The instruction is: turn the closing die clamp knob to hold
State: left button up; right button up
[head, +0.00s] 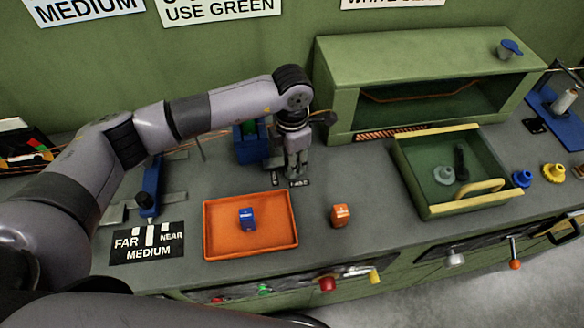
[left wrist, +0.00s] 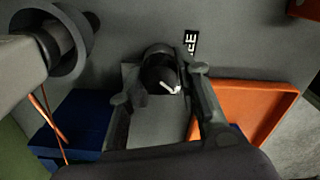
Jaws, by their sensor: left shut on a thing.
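A black round knob (left wrist: 162,72) with a white pointer mark sits between the fingers of my left gripper (left wrist: 160,88) in the left wrist view. The gripper is shut on the knob, with a finger at either side. A small label ending in "CE" lies beside the knob; the rest is hidden. The pointer slants towards the right finger. In the head view my left gripper (head: 296,174) points down at the bench, just right of a blue block-like fixture (head: 250,150) with green on it. The knob is hidden there by the fingers. My right gripper is not in view.
An orange tray (head: 215,250) holding a blue block (head: 247,218) lies in front of the gripper. An orange block (head: 340,215) stands right of it. A green open drawer-like tray (head: 408,185) and a green cabinet (head: 345,75) stand further right. A blue tool (head: 153,178) is at left.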

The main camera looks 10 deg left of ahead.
pick_arm(q)
jog(key=m+b, duration=0.4)
jog(key=b, duration=0.1)
jog(key=m+b, duration=0.3)
jog(key=b, duration=0.2)
jog(key=shift+f+m, duration=0.2)
jog(key=shift+m, duration=0.2)
jog(key=shift+r+m+b, duration=0.2)
jog(key=shift+m+b, duration=0.9)
jog(key=o, duration=1.1)
jog(key=shift+o, duration=0.2)
notch_tip(320, 180, up, 12)
